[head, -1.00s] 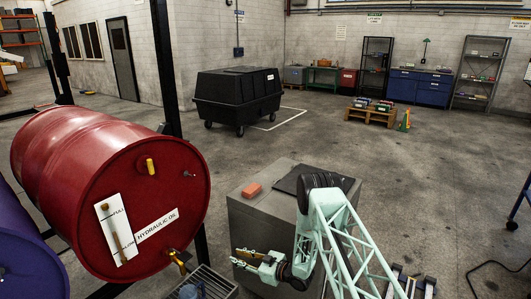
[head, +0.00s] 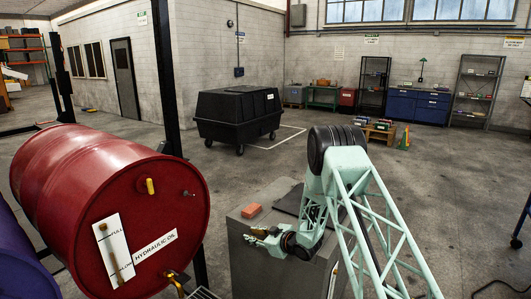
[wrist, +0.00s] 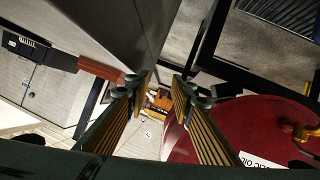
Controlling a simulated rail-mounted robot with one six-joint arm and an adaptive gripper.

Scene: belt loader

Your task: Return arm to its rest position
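My mint-green arm is folded with its elbow high above the grey cabinet (head: 258,268). My gripper (head: 254,236) points left in front of the cabinet's upper left part, a little below the orange-red block in the head view. In the wrist view my gripper (wrist: 162,84) shows two dark fingers with ribbed tan pads, spread apart. Nothing is held between them; only far background shows in the gap.
The red hydraulic oil drum (head: 90,190) lies on its side at left, with a brass tap (head: 178,280). A purple drum (head: 22,255) lies beside it. A dark post (head: 165,80) stands behind. A black wheeled bin (head: 238,118) is farther back. Open floor lies right of the cabinet.

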